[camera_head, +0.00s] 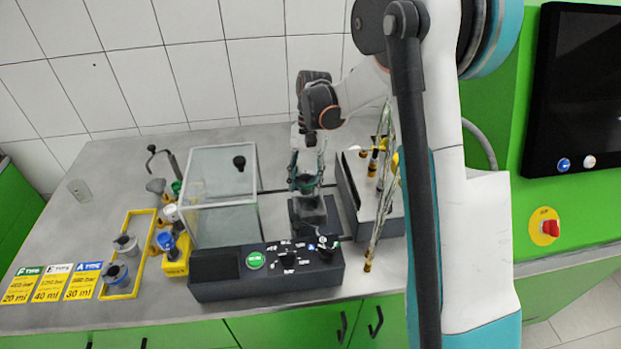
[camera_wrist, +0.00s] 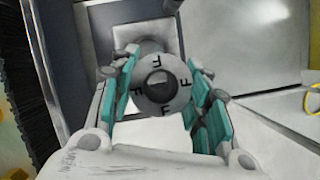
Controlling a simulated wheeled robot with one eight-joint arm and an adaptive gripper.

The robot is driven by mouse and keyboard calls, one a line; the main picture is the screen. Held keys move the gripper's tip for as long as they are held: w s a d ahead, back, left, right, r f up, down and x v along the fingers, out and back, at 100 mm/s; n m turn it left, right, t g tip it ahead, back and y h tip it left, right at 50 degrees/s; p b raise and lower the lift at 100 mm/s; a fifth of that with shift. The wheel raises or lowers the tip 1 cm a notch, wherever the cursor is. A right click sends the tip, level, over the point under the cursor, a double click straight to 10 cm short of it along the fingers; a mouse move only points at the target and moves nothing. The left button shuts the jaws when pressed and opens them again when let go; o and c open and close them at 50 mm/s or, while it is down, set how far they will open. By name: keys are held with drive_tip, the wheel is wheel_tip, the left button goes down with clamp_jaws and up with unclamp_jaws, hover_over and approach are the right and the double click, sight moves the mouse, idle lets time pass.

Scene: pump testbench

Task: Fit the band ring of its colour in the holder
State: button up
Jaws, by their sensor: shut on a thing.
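My gripper (camera_head: 306,170) points down over the testbench, above a dark holder block (camera_head: 308,212). Its teal-padded fingers (camera_wrist: 160,92) are shut on a pale grey round part (camera_wrist: 148,98) marked with several letters F, with a dark round centre. In the head view the held part is small and dark between the fingers. The holder also shows behind it in the wrist view (camera_wrist: 125,40); whether they touch is not clear. A blue-banded cup (camera_head: 115,273) and a grey cup (camera_head: 125,243) stand in the yellow frame (camera_head: 133,285) at left.
A glass-walled cover (camera_head: 215,215) stands left of the holder, and a steel-sided unit (camera_head: 349,192) right of it. A control panel (camera_head: 265,272) with a green button is in front. Green, white and blue type cards (camera_head: 50,283) lie far left.

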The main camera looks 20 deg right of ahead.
sight(306, 185)
drive_tip(key=m, duration=0.1)
drive_tip(key=m+t+y, duration=0.1)
drive_tip(key=m, duration=0.1)
drive_tip(key=s+m, duration=0.1)
drive_tip(key=m, duration=0.1)
drive_tip(key=shift+r+t+y+p, duration=0.3)
drive_tip(key=shift+r+t+p, duration=0.1)
drive_tip(key=m, duration=0.2)
drive_tip(key=m+t, duration=0.1)
drive_tip(key=shift+s+r+m, duration=0.3)
drive_tip(key=shift+s+m, duration=0.05)
drive_tip(key=shift+m, duration=0.05)
drive_tip(key=m, duration=0.1)
drive_tip(key=m+t, duration=0.1)
drive_tip(key=m, duration=0.1)
drive_tip(key=s+r+m+t+p, duration=0.1)
drive_tip(key=m, duration=0.1)
drive_tip(key=shift+a+y, duration=0.1)
drive_tip(key=shift+y, duration=0.2)
drive_tip(key=m, duration=0.1)
drive_tip(key=m+t, duration=0.1)
drive_tip(key=m, duration=0.1)
drive_tip(key=r+m, duration=0.1)
drive_tip(key=shift+s+t+h+p, duration=0.3)
drive_tip(key=shift+s+t+h, duration=0.05)
drive_tip(key=shift+t+h, duration=0.05)
drive_tip(key=shift+m, duration=0.3)
drive_tip(key=shift+f+b, duration=1.45)
drive_tip(key=shift+f, duration=0.6)
